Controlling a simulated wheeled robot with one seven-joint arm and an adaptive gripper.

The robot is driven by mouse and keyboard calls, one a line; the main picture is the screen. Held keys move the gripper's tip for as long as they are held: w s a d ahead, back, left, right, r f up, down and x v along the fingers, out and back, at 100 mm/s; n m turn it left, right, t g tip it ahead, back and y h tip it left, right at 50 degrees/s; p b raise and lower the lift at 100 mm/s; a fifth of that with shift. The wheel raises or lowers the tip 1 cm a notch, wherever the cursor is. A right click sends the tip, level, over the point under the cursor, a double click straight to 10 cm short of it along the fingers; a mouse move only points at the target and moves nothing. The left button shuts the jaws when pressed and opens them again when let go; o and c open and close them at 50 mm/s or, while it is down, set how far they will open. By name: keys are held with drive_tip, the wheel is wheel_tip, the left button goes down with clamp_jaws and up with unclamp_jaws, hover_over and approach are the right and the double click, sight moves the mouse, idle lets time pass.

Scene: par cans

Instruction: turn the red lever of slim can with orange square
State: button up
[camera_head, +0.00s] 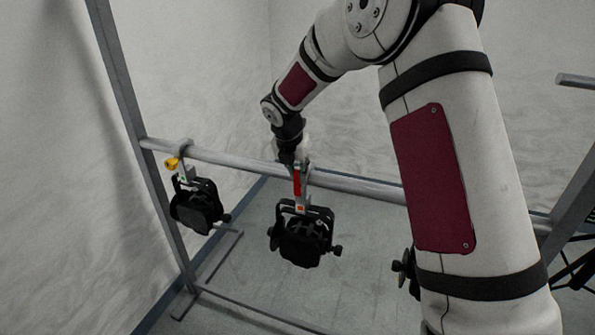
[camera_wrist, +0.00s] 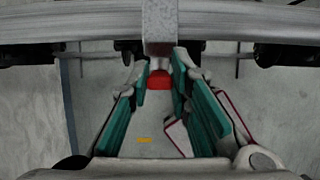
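The slim black can (camera_head: 303,240) hangs from the horizontal bar at mid-picture in the head view. A small orange square (camera_head: 300,208) marks its bracket. Its red lever (camera_head: 297,184) points down beneath the clamp. My gripper (camera_head: 288,160) is at the bar just above this lever in the head view, its fingertips hard to make out there. In the wrist view, the red lever (camera_wrist: 159,80) lies between the tips of my gripper (camera_wrist: 159,72). The teal-padded fingers look apart, on either side of it. I cannot tell whether either finger touches it.
A second black can (camera_head: 197,206) with a yellow knob (camera_head: 172,163) hangs on the left. Another can (camera_head: 402,268) is mostly hidden behind my arm. The grey bar (camera_head: 230,160) runs across, fixed to a left post (camera_head: 128,95). Open floor lies below.

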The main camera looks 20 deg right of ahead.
clamp_jaws()
drive_tip(key=a+g+h+b, duration=0.1)
drive_tip(key=b, duration=0.1)
drive_tip(key=w+h+b, duration=0.1)
drive_tip(key=b, duration=0.1)
drive_tip(key=shift+w+a+f+n+g+b, duration=0.2)
drive_tip(key=shift+a+n+g+b, duration=0.1)
drive_tip(key=shift+a+g+b, duration=0.1)
drive_tip(key=shift+s, duration=0.1)
drive_tip(key=o, duration=0.8)
unclamp_jaws()
drive_tip(key=shift+c, duration=0.2)
drive_tip(key=shift+r, duration=0.15)
drive_tip(key=v, duration=1.1)
drive_tip(key=shift+a+r, duration=0.3)
